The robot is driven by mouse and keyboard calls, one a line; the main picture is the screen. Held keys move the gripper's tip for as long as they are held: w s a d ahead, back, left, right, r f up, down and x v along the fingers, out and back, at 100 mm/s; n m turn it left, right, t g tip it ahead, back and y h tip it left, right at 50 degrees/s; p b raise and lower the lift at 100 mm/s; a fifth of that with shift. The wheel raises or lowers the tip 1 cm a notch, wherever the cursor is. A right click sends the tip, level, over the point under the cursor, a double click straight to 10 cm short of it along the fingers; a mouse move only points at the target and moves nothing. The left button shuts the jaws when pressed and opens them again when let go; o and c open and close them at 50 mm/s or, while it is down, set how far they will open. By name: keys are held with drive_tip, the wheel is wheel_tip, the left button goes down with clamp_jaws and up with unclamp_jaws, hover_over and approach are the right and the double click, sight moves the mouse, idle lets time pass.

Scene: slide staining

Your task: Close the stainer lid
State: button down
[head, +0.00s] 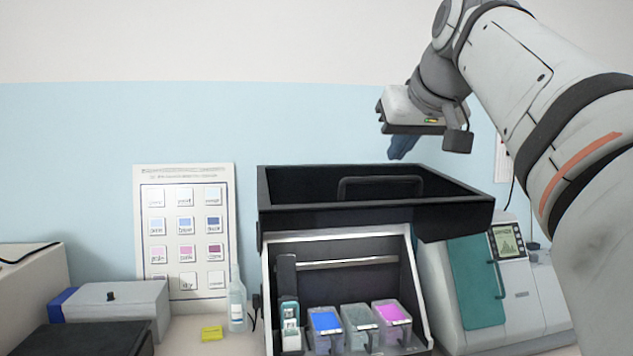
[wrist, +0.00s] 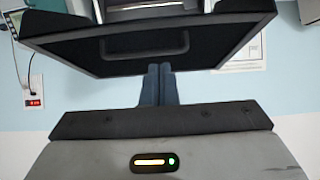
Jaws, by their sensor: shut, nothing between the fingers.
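The stainer (head: 283,290) stands on the bench with its front open, showing its inside. Its black lid (head: 330,217) is raised above the opening, with a bar handle (head: 380,180) on it. The lid (wrist: 90,52) and its handle (wrist: 145,50) also show at the top of the wrist view. My gripper (head: 400,155) is above the back edge of the lid in the head view, fingers pointing down. In the wrist view the blue-grey fingers (wrist: 158,70) are together and empty, overlapping the lid's edge. I cannot tell whether they touch it.
Inside the stainer are blue, grey and magenta-filled containers (head: 326,322) and a slide holder (head: 290,318). A teal-fronted machine (head: 478,285) stands close on the right. A bottle (head: 237,305), a yellow block (head: 212,333) and a grey box (head: 120,300) are on the left. A colour chart (head: 187,225) stands behind.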

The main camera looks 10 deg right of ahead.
approach(371, 203)
drive_tip(key=w+f, duration=0.2)
drive_tip(key=w, duration=0.2)
drive_tip(key=shift+w+a+f+p, duration=0.1)
drive_tip(key=shift+f+p, duration=0.1)
drive_tip(key=shift+f, duration=0.2)
drive_tip(key=shift+w+f+p, duration=0.15)
drive_tip(key=shift+f, duration=0.2)
